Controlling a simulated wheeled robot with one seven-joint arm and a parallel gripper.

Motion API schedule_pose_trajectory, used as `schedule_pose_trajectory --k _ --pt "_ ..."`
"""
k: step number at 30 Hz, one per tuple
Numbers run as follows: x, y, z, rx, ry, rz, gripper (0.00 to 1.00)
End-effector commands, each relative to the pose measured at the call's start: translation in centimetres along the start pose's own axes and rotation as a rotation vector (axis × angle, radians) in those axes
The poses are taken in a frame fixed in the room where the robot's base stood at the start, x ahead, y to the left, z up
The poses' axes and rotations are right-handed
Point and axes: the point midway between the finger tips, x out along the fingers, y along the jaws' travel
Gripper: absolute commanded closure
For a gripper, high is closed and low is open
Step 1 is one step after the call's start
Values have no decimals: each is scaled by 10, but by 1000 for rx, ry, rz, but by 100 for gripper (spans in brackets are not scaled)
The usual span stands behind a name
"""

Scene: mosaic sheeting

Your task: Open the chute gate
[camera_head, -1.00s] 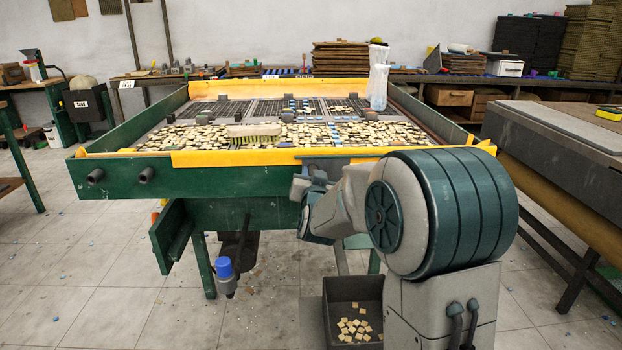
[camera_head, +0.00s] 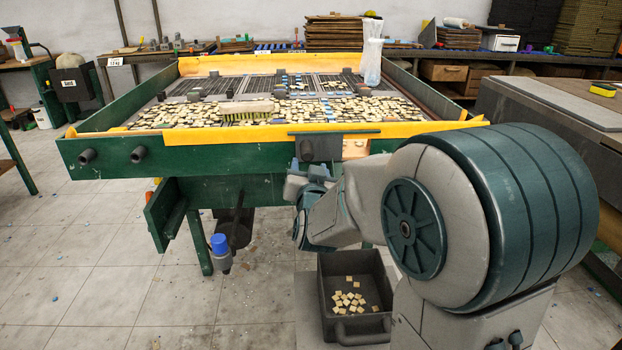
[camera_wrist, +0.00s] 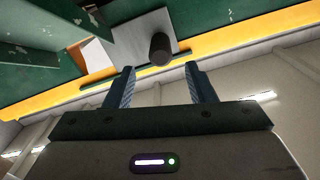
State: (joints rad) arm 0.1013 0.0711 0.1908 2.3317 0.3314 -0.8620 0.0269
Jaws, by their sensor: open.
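The chute gate (camera_head: 320,149) is a dark grey plate with a round knob (camera_head: 307,150), on the front wall of the green table (camera_head: 110,156) under a thin dark bar (camera_head: 334,132). A pale opening (camera_head: 355,148) shows just right of the plate. In the wrist view the gate plate (camera_wrist: 139,40) sits beside the pale opening (camera_wrist: 95,55), and its knob (camera_wrist: 161,48) stands out beyond my fingertips. My gripper (camera_wrist: 163,68) is open and empty, with the knob apart from both fingers. In the head view my gripper (camera_head: 308,172) is just below the gate, partly hidden by my arm.
Many loose tiles (camera_head: 330,110) and a brush (camera_head: 248,110) lie on the table. A blue-capped bottle (camera_head: 220,255) hangs at the left. Another bench (camera_head: 560,100) stands at the right.

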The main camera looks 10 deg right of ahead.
Motion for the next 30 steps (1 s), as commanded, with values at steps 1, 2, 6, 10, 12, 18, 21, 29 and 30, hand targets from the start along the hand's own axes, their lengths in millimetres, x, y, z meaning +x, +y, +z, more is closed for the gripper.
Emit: schedule_pose_trajectory --k 1,2,6,10,12,18,21,29,30 --pt "-11 -1 -1 -1 0 -1 50" --pt "-16 -1 -2 0 0 -2 50" --pt "-37 -1 -1 0 1 -2 50" --pt "-47 0 0 0 0 0 50" --pt "-50 0 0 0 -1 0 50" --pt "-51 0 0 0 -1 0 50" --pt "-51 0 0 0 -1 0 50" --pt "-59 -13 -22 -21 -126 -21 50" --pt "-63 -16 -27 -30 -174 -27 50"
